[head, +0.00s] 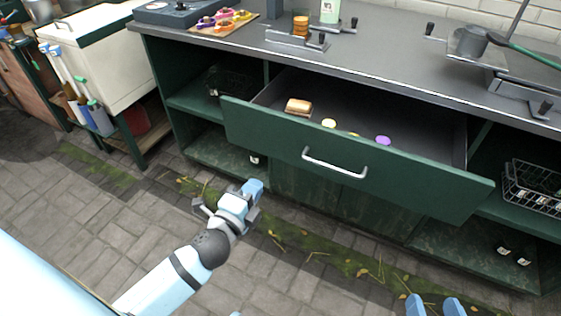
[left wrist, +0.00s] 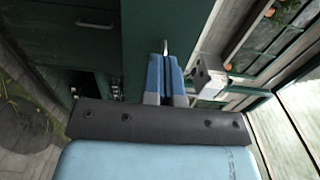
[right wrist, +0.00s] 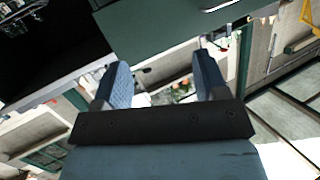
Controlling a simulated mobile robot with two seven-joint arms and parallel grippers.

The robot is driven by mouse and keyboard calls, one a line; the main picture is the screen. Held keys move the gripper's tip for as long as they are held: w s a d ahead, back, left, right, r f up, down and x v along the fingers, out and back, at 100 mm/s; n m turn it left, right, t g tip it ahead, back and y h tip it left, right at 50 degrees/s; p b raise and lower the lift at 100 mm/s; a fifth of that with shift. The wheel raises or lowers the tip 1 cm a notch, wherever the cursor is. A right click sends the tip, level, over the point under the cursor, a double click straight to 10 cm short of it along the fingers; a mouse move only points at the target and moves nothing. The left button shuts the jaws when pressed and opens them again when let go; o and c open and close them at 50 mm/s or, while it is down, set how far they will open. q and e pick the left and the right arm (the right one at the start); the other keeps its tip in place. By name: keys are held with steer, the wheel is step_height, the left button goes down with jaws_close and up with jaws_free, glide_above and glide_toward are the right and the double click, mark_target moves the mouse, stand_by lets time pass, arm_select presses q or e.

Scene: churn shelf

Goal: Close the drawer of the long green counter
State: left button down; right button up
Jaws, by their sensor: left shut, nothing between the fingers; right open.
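The long green counter (head: 420,75) stands across the head view with a dark grey top. Its wide green drawer (head: 260,128) is pulled out, with a silver bar handle (head: 335,164) on its front. Inside lie a sandwich-like item (head: 298,107), a yellow item (head: 329,123) and a purple item (head: 383,141). My left gripper (head: 255,188) is shut and empty, low in front of the drawer's left part; its fingers (left wrist: 166,75) show together in the left wrist view. My right gripper (head: 435,305) is open at the bottom edge; its spread fingers (right wrist: 165,85) show in the right wrist view.
A cream cabinet (head: 105,60) with bottles on its side stands at the left. Wire baskets (head: 535,187) sit on the counter's lower shelves. A grey pan (head: 470,42) and trays stand on top. The paved floor (head: 80,225) in front is clear.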

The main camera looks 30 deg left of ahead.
mark_target(285, 145)
arm_select(q)
steer(key=w+b, duration=0.1)
steer(key=w, duration=1.1)
steer(key=shift+w, duration=0.75)
arm_select(e)
steer(key=shift+w+a+r+t+y, duration=0.15)
steer(key=shift+a+r+t+y, duration=0.1)
steer(key=shift+r, duration=0.3)
steer(key=shift+w+a+r+t+y, duration=0.15)
steer(key=shift+a+r+t, duration=0.1)
steer(key=shift+r, duration=0.25)
steer(key=shift+r, duration=0.1)
arm_select(q)
steer(key=shift+w, duration=0.1)
